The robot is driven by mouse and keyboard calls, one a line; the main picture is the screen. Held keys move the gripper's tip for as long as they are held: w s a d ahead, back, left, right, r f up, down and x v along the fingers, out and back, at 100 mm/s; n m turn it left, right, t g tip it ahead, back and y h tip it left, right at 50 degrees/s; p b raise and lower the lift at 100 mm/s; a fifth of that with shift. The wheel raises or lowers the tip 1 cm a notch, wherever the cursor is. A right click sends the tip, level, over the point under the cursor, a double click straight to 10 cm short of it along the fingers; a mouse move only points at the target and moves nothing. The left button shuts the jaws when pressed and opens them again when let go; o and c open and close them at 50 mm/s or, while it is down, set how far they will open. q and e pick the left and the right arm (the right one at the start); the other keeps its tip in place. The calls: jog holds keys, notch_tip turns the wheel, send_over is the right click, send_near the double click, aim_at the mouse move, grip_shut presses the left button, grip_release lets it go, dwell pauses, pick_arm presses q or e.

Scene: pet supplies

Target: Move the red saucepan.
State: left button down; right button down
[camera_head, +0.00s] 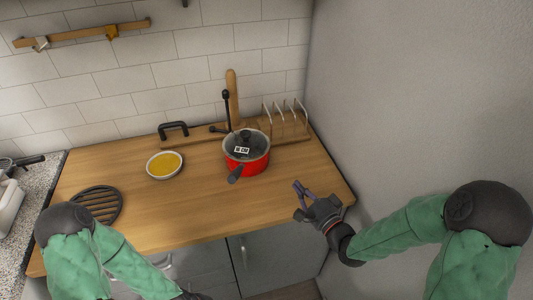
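The red saucepan (254,163) stands upright on the wooden counter, near the back right. It has a glass lid with a black knob and a small label, and its dark handle points toward me. My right gripper (301,194) is right of and nearer than the saucepan, by the counter's front right edge. Its fingers are apart, with nothing seen between them, and it does not touch the pan. My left arm (125,263) comes in at the lower left; its gripper is cut off at the bottom edge.
The wooden counter (200,205) is clear in front of the saucepan. A bowl with yellow contents (164,165) is to its left, and a round black trivet (100,204) is further left. A wire rack (287,122) and a wooden board stand behind. A grey wall (400,90) bounds the right.

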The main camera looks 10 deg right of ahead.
jog(key=shift+w, duration=0.35)
jog(key=b, duration=0.2)
send_near(260, 160)
jog(key=w+d, duration=0.1)
jog(key=w, duration=0.1)
jog(key=w+d, duration=0.2)
jog(key=shift+w+d, duration=0.15)
jog(key=shift+w, duration=0.15)
jog(key=w+a, duration=0.1)
jog(key=w+a+b, duration=0.1)
jog(key=shift+a, duration=0.3)
jog(key=shift+w+a, duration=0.25)
jog(key=shift+a, duration=0.25)
jog(key=shift+w+a+b, duration=0.25)
jog(key=shift+a+b, duration=0.05)
jog(key=shift+a, duration=0.2)
jog(key=shift+w+a+b, duration=0.25)
jog(key=shift+w+a, duration=0.05)
jog(key=shift+a, duration=0.25)
